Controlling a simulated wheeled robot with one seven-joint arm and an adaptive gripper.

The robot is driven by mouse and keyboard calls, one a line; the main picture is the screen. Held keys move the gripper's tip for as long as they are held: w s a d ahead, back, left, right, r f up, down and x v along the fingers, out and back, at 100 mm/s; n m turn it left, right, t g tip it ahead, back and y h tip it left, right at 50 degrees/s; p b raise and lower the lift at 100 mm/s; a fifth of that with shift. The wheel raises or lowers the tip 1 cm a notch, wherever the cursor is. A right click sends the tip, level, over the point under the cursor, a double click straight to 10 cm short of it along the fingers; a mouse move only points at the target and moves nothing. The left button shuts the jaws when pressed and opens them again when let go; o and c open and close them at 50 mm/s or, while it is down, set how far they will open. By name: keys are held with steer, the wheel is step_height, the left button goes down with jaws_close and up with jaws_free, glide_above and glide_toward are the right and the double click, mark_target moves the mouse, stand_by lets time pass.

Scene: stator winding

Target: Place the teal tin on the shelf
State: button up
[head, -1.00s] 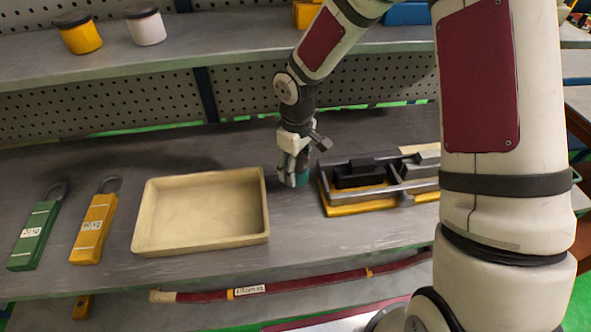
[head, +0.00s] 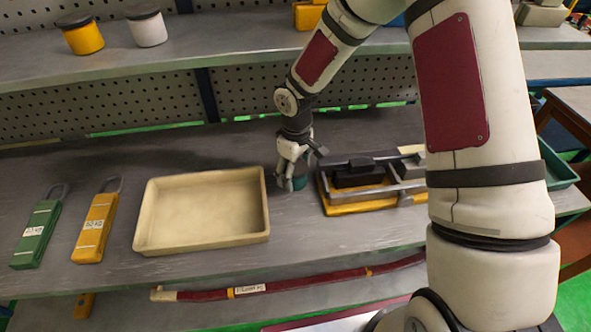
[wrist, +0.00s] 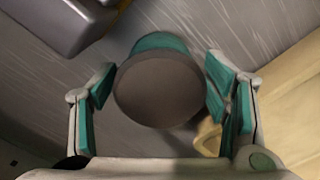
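The teal tin (head: 300,183) stands on the grey workbench between the beige tray and the yellow-based fixture, partly hidden by my gripper. In the wrist view the tin (wrist: 160,95) shows its dark round lid, with a teal side above it. My gripper (head: 292,182) is low over the tin. In the wrist view my gripper (wrist: 162,95) is open, with one finger on each side of the tin and small gaps beside the lid. The shelf (head: 240,52) runs above the back of the bench.
A yellow tin (head: 82,36) and a white tin (head: 147,27) stand on the shelf's left part; the shelf right of them is clear up to a yellow bin (head: 308,16). The beige tray (head: 150,225) is left of my gripper, the fixture (head: 345,209) close on its right.

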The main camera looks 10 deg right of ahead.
mark_target(296, 167)
steer(key=shift+r, duration=0.1)
step_height(296, 167, up, 12)
steer(key=shift+r+b, duration=0.15)
steer(key=shift+b, duration=0.25)
stand_by(0.3)
